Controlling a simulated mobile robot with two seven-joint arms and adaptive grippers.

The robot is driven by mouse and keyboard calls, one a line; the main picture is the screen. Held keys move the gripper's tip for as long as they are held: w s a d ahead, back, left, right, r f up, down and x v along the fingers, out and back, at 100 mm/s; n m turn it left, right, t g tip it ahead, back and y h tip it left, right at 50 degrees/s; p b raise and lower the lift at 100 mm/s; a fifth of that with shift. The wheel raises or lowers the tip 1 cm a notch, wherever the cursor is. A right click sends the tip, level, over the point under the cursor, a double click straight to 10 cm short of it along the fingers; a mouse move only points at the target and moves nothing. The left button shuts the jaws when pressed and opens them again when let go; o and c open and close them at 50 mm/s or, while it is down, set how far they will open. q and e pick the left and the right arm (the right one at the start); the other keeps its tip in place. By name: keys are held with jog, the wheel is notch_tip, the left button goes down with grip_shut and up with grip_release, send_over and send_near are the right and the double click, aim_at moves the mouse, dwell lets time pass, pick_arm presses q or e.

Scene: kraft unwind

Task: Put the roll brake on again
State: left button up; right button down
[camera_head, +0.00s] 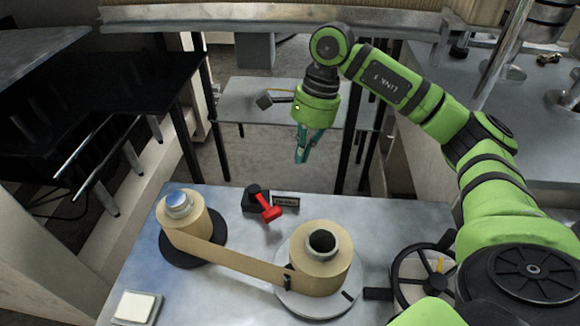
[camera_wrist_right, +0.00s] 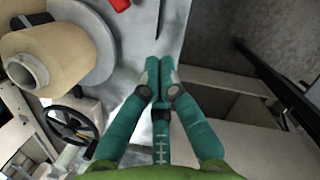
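The roll brake appears to be the red lever (camera_head: 267,206) on a black base (camera_head: 254,198), at the back of the grey machine table beside a small dark label plate (camera_head: 286,200). The red end of the lever (camera_wrist_right: 120,4) shows at the top edge of the right wrist view. My right gripper (camera_head: 301,157) hangs beyond the table's back edge, apart from the lever. In the right wrist view its teal fingers (camera_wrist_right: 160,66) are together with nothing between them. My left gripper is in neither view.
A large kraft roll (camera_head: 320,262) and a smaller roll (camera_head: 184,225) are joined by a paper strip. A black handwheel (camera_head: 424,272) stands at the right, a pale square button (camera_head: 135,307) at front left. A dark shelf (camera_head: 120,85) is at left.

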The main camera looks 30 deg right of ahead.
aim_at(263, 207)
jog(key=p+x, duration=0.2)
jog(key=x, duration=0.6)
jog(key=shift+s+a+f, duration=0.1)
jog(key=shift+f, duration=0.1)
jog(key=a+p, duration=0.2)
jog(key=a, duration=0.1)
jog(key=shift+a+f, duration=0.1)
jog(key=shift+a, duration=0.45)
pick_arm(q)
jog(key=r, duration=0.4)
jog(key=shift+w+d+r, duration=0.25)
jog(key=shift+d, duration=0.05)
pick_arm(e)
jog(key=shift+f, duration=0.1)
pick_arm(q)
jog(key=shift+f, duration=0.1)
